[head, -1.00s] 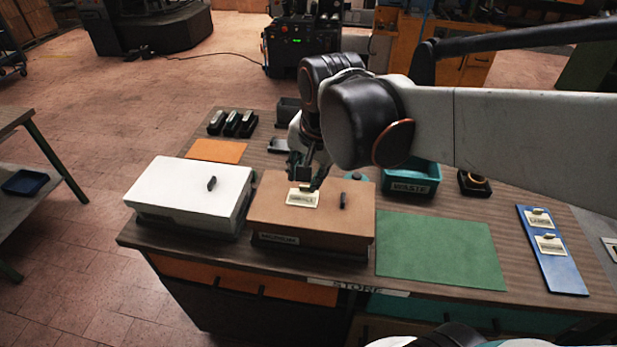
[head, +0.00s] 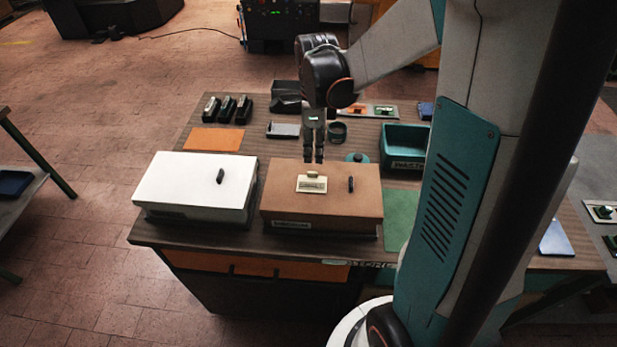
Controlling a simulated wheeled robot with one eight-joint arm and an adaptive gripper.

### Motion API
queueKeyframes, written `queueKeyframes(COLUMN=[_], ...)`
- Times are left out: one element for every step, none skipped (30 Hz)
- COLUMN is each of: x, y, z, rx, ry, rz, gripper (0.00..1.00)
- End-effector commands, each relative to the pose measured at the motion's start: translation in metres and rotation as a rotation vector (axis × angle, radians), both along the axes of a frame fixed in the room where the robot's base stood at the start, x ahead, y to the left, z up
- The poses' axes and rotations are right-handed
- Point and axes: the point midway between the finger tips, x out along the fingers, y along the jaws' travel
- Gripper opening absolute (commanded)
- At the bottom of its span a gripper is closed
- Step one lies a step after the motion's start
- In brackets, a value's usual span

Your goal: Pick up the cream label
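The cream label (head: 312,186) is a small plate with a raised tab and dark print. It lies on top of the brown box (head: 280,194), left of that box's dark handle. My gripper (head: 313,159) points down just behind the label in the picture, above or near the back edge of the brown box. Its two fingers appear close together with a narrow gap. Nothing shows between them, and the label is apart from them. How wide the fingers are open is too small to tell.
A white box (head: 190,183) stands left of the brown one. A teal bin (head: 404,145) and a round teal-lidded item (head: 357,158) stand behind to the right. A green mat (head: 400,215) is partly hidden by my arm. An orange mat (head: 215,139) lies at the back left.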

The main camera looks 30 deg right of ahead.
Motion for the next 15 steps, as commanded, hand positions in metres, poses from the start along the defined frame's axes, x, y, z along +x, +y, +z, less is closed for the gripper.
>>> queueKeyframes(x=[0.000,0.000,0.000,0.000,0.000,0.000,-0.001,-0.001,-0.001,-0.001,-0.001,-0.001,-0.001,-0.001,0.000], y=[0.000,0.000,0.000,0.000,0.000,0.000,0.000,0.001,0.000,0.000,-0.001,-0.002,-0.002,-0.004,-0.005], z=[-0.011,-0.015,-0.021,-0.024,-0.026,-0.029,-0.031,-0.032,-0.034,-0.035,-0.038,-0.042,-0.047,-0.051,-0.057], rx=[0.000,0.000,0.000,-0.001,-0.001,-0.001,-0.001,-0.001,-0.001,-0.001,-0.001,-0.001,-0.001,-0.001,-0.001], ry=[0.000,0.000,0.000,-0.001,-0.001,-0.001,-0.001,-0.001,-0.001,-0.001,-0.001,-0.001,-0.001,-0.001,-0.001], rz=[0.001,0.001,0.001,0.001,0.001,0.001,0.002,0.002,0.002,0.002,0.001,0.001,0.001,0.001,0.001], gripper=[0.30,0.30,0.30,0.30,0.30,0.30,0.30,0.30,0.30,0.30,0.30,0.30,0.30,0.30,0.30])
